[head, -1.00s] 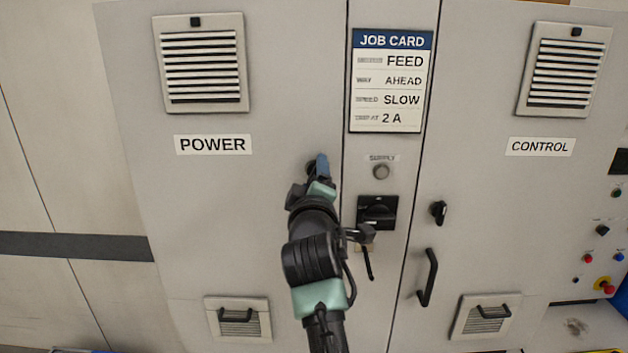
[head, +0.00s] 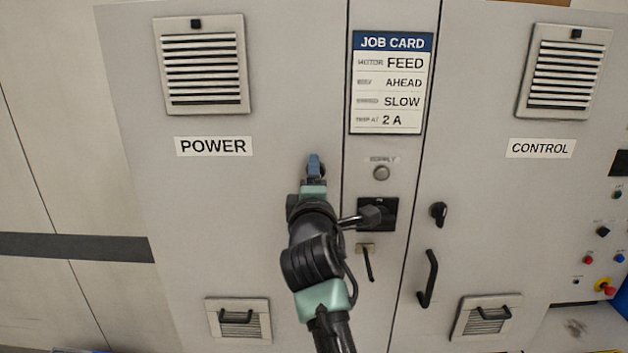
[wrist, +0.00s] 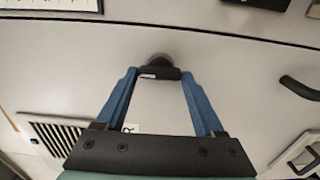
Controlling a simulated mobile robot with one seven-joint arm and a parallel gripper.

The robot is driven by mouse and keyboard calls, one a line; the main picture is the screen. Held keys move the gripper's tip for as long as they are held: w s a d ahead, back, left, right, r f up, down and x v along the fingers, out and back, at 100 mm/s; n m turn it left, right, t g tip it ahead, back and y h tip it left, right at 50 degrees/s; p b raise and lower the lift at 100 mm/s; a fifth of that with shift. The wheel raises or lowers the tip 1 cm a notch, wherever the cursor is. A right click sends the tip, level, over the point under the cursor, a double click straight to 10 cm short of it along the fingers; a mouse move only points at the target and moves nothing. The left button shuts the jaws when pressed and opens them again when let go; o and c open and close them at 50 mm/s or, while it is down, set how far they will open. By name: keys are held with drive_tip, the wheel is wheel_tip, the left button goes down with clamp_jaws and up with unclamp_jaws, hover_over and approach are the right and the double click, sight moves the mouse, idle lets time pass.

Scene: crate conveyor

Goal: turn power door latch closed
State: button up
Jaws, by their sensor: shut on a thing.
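The power door (head: 215,230) is a pale grey panel labelled POWER, and it looks flush with its frame. Its latch shows in the wrist view (wrist: 160,73) as a short black bar on a round grey base. My gripper (wrist: 158,73) has its two blue fingertips at the ends of the bar and is shut on it. In the head view my gripper (head: 315,165) is at the door's right edge, and its blue fingers and my arm hide most of the latch. The bar lies roughly across the wrist picture.
Right of the latch, the centre strip carries a job card (head: 390,82), a supply lamp (head: 381,173) and a black rotary switch (head: 383,214). The control door (head: 500,220) has its own latch (head: 438,212) and pull handle (head: 428,278). A black handle (wrist: 300,88) stands out in the wrist view.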

drive_tip(key=o, duration=1.4)
drive_tip(key=s+b, duration=0.4)
drive_tip(key=s, duration=0.9)
drive_tip(key=shift+b, duration=0.3)
drive_tip(key=s+r+m+t, duration=0.3)
drive_tip(key=s+r+m, duration=0.3)
drive_tip(key=r, duration=0.1)
drive_tip(key=s+r+m+t, duration=0.3)
drive_tip(key=s+r+m, duration=0.3)
drive_tip(key=s+r, duration=0.1)
drive_tip(key=s+r+m+t, duration=0.3)
drive_tip(key=s+r+m, duration=0.2)
drive_tip(key=r, duration=0.4)
drive_tip(key=shift+s+d+m, duration=0.15)
drive_tip(key=shift+s+m, duration=0.25)
drive_tip(key=shift+s, duration=0.45)
